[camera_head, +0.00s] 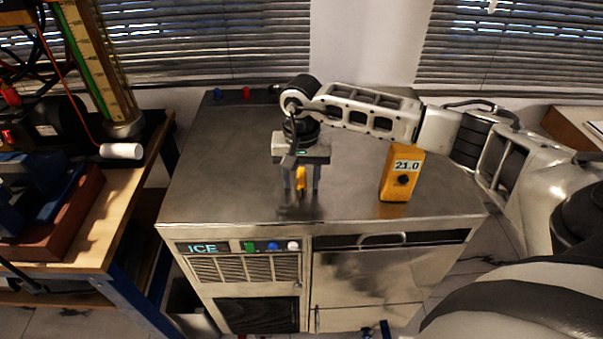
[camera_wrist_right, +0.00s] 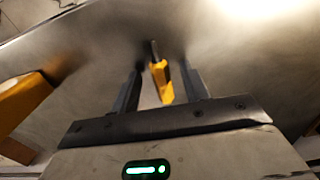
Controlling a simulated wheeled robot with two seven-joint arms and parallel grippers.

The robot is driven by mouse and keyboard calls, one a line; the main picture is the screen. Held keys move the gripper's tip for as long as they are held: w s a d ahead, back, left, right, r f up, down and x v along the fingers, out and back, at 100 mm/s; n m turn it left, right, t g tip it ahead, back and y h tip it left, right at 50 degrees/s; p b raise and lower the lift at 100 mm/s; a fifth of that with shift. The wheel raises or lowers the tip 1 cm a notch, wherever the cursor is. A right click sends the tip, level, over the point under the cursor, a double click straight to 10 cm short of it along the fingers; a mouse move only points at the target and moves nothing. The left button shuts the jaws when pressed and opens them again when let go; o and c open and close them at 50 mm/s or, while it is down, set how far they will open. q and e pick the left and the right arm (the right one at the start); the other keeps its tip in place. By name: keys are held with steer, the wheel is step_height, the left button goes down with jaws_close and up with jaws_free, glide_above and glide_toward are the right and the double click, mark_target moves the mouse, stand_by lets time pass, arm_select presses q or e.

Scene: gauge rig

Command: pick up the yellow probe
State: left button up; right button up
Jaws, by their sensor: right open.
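My right gripper (camera_head: 301,188) points down over the probe, with one finger on each side. In the right wrist view the right gripper (camera_wrist_right: 163,88) is open, with a gap visible between the probe and each finger. The probe's upper part is partly hidden by the gripper in the head view. My left gripper is not in view.
A yellow meter (camera_head: 401,175) reading 21.0 stands to the right on the ice machine (camera_head: 230,190). Small blue and red items (camera_head: 246,93) sit at its back edge. A cluttered wooden bench (camera_head: 100,220) stands at the left. The left part of the metal top is clear.

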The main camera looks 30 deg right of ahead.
steer(key=shift+f, duration=0.3)
jaws_close()
steer(key=shift+r, duration=0.1)
